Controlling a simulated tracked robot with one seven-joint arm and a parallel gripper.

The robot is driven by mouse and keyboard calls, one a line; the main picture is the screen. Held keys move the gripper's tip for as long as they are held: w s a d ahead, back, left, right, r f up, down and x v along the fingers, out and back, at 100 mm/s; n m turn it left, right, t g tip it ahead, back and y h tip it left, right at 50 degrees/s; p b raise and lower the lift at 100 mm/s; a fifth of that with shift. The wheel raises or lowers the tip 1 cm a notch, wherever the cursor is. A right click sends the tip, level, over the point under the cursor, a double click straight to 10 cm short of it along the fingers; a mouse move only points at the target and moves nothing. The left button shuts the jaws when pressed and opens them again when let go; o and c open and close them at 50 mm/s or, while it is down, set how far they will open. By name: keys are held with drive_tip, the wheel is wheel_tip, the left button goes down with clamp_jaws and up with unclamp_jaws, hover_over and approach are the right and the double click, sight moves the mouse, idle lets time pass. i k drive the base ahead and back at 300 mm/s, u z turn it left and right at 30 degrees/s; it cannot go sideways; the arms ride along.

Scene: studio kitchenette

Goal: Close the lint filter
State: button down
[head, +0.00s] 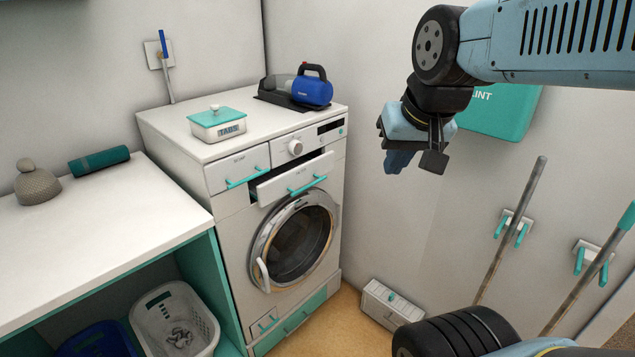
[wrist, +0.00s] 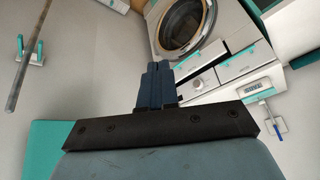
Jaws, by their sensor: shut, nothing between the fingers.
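The lint filter appears to be the long white drawer front (head: 290,178) with a teal handle on the washer-dryer (head: 230,235), above the round door. It stands out from the machine's face, with a dark gap showing behind its left end. Its label is too small to read. My gripper (head: 396,162) is shut and empty. In the head view it hangs in the air to the right of the machine, apart from the drawer front. In the wrist view the closed blue fingers (wrist: 155,84) point toward the machine, whose round door (wrist: 180,22) shows at the top.
A tabs box (head: 217,122) and a blue handheld vacuum (head: 312,91) stand on the machine. A teal lint box (head: 500,110) hangs on the wall behind my arm. A white box (head: 391,303) is at floor level, right of the machine. Poles hang on the right wall.

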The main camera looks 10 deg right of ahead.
sight(282, 181)
drive_tip(key=k, duration=1.05)
drive_tip(key=u, duration=0.4)
drive_tip(key=i, duration=1.45)
drive_tip(key=z, duration=0.5)
